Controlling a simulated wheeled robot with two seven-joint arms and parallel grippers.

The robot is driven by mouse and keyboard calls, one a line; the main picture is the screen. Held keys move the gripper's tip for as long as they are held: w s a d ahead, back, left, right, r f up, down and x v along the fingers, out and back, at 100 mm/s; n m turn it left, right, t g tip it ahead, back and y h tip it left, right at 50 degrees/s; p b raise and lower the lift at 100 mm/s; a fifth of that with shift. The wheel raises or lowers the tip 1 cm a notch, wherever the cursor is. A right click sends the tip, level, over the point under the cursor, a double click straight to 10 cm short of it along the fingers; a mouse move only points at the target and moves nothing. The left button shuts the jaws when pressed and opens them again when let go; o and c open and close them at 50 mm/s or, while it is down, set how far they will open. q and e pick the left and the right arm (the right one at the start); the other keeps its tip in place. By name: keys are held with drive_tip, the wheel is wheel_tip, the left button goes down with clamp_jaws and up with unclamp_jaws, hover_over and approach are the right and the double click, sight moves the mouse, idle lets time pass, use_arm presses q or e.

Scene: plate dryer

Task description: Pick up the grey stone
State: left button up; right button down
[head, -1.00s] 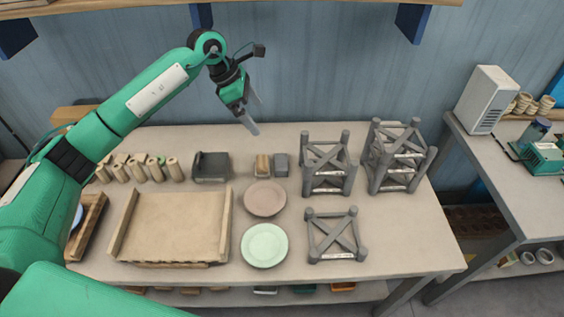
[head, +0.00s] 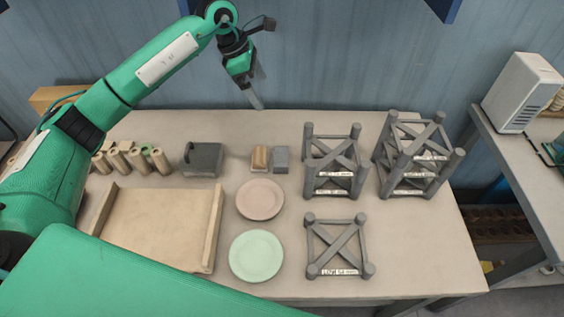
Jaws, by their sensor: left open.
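A small grey block, which looks like the grey stone (head: 281,160), sits on the back half of the workbench (head: 420,265). A tan block (head: 260,158) stands close beside it on the left. My left gripper (head: 259,90) is above the back edge of the bench, up and slightly left of the stone in the head view. Its fingers point down and it holds nothing. It is clear of both blocks. My right gripper is not in view.
A dark grey box (head: 203,160) stands left of the blocks, and a grey rack (head: 332,165) stands to their right. A pink plate (head: 260,200) and a green plate (head: 257,256) lie in front. A wooden tray (head: 216,232) is at left.

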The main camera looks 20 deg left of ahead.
use_arm(q)
drive_tip(key=b, duration=1.4)
approach(281, 156)
drive_tip(key=v, duration=0.4)
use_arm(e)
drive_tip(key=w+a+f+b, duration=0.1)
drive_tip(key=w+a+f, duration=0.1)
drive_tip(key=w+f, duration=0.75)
use_arm(q)
drive_tip(key=p+x, duration=0.1)
drive_tip(key=x, duration=0.8)
drive_tip(key=shift+s+a, duration=0.1)
drive_tip(key=shift+s, duration=0.05)
drive_tip(key=p+x, duration=0.1)
drive_tip(key=x, duration=0.3)
drive_tip(key=shift+d+f+p, duration=0.2)
drive_tip(key=shift+d+p, duration=0.05)
drive_tip(key=shift+p, duration=0.05)
drive_tip(key=shift+d+f, duration=0.1)
drive_tip(key=shift+f, duration=0.3)
drive_tip(key=c, duration=0.9)
drive_tip(key=shift+c, duration=1)
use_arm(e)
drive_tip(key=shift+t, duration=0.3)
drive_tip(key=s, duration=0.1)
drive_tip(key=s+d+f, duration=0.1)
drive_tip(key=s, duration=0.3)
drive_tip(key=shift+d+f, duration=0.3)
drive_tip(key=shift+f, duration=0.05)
